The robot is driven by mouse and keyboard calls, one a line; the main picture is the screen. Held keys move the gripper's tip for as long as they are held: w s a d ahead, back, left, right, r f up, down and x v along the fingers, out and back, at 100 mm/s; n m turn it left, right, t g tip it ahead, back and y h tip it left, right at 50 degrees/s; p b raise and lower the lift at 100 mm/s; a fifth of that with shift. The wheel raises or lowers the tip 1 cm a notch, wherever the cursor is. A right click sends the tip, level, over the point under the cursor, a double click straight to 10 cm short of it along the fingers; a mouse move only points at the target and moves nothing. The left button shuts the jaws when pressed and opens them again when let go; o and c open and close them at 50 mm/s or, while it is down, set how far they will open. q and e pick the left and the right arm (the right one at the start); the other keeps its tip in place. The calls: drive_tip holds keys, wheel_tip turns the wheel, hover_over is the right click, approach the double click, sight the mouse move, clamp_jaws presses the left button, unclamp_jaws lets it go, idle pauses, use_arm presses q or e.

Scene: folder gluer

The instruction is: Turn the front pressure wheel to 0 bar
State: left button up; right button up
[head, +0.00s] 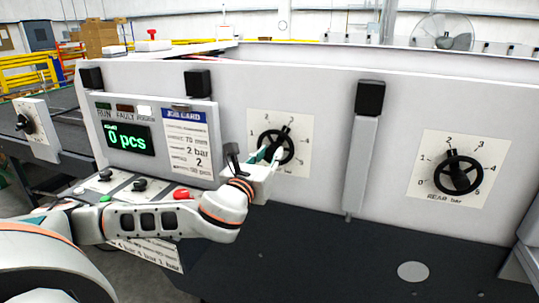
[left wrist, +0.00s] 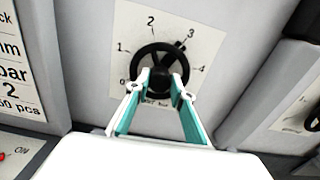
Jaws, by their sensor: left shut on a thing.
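The front pressure wheel (head: 290,153) is a black handwheel on a white dial plate with printed numbers on the grey machine panel. It also shows in the left wrist view (left wrist: 137,66), where its dark rim marker sits at the upper right, close to the 3. My left gripper (head: 268,157) reaches in from the left and is shut on the wheel. In the left wrist view its teal-lined fingers (left wrist: 161,88) meet the wheel's lower middle, on either side of the hub. The fingers hide part of the lower dial. My right gripper is not in view.
The rear pressure wheel (head: 458,173) is on its own dial at the right. A grey upright bar (head: 361,165) stands between the dials. The display panel (head: 128,138), job card (head: 186,145) and a red button (head: 182,194) are beside my left arm.

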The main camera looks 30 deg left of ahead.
use_arm(q)
drive_tip(key=c, duration=0.3)
drive_tip(key=shift+o, duration=0.2)
